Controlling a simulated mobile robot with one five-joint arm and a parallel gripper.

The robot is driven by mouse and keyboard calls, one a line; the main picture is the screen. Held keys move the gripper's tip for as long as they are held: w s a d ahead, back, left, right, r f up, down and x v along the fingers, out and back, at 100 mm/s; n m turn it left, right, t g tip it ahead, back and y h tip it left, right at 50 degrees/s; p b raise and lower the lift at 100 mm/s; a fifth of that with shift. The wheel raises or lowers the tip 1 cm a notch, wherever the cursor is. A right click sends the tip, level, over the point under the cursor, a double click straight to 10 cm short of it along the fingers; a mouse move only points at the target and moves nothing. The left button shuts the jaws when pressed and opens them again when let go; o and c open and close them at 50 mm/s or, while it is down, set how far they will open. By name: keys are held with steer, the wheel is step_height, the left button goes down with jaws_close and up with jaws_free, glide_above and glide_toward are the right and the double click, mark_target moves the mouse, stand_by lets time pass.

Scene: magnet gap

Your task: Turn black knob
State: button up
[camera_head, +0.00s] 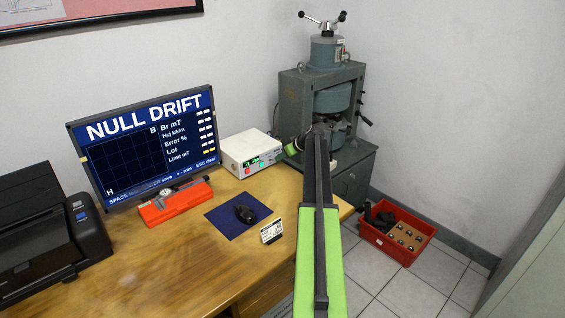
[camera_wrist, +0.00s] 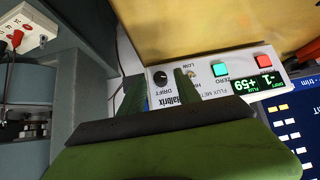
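In the wrist view the panel appears upside down. My gripper (camera_wrist: 160,90) is open, with one finger on each side of the knob in the picture. I cannot tell whether the fingers touch it or are still short of it. In the head view the meter (camera_head: 250,150) stands on the desk, and my gripper (camera_head: 292,147) is just right of it. The knob is not clear there.
The monitor (camera_head: 148,145) shows NULL DRIFT. A green machine (camera_head: 300,110) stands close behind my gripper. A red crate (camera_head: 397,235) is on the floor.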

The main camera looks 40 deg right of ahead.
steer(key=shift+c, duration=0.3)
jaws_close()
steer(key=shift+w+d+f+m+y, duration=0.15)
steer(key=shift+d+m+y, duration=0.2)
steer(key=shift+y, duration=0.35)
steer(key=shift+a+m+y+b, duration=0.15)
steer(key=shift+m+y+b, duration=0.1)
steer(key=shift+y+b, duration=0.1)
steer(key=shift+o, duration=0.3)
jaws_free()
steer(key=shift+s+r, duration=0.2)
